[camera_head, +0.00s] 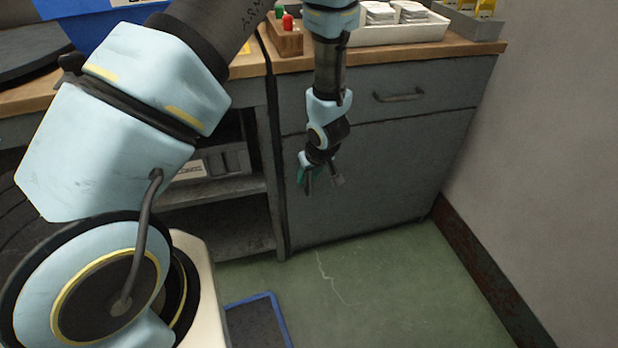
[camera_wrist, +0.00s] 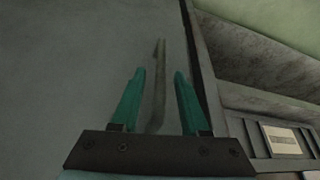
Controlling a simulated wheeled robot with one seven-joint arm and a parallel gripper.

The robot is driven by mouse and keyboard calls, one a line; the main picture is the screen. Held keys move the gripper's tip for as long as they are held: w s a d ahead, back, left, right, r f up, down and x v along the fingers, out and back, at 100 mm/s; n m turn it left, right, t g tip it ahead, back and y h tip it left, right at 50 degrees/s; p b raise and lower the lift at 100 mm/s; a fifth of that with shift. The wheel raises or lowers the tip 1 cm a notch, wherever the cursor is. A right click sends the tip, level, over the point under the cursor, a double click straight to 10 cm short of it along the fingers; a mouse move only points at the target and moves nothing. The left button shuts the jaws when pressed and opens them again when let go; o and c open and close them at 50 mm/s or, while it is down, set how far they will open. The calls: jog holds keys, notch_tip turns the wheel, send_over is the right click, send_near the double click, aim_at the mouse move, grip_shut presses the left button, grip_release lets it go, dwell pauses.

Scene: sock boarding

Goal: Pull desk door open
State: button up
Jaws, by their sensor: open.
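The desk door (camera_head: 400,165) is a grey panel under a drawer and looks flush with the desk front. My gripper (camera_head: 320,178) is in front of the door's left part, fingers pointing down in the head view. In the wrist view my gripper (camera_wrist: 157,85) is open, with one teal finger on each side of the thin bar handle (camera_wrist: 161,75) of the door. The handle runs lengthwise between the fingers, with visible gaps on both sides. In the head view the gripper hides the handle. The door panel also fills the left of the wrist view (camera_wrist: 70,70).
The drawer (camera_head: 440,88) with its own handle (camera_head: 399,96) sits above the door. Open shelves (camera_head: 225,190) are left of it. A wall (camera_head: 550,150) stands at the right. The green floor (camera_head: 390,280) before the door is clear; a blue-edged mat (camera_head: 258,318) lies left.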

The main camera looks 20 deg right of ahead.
jog(key=shift+c, duration=0.4)
grip_shut()
dwell(1.0)
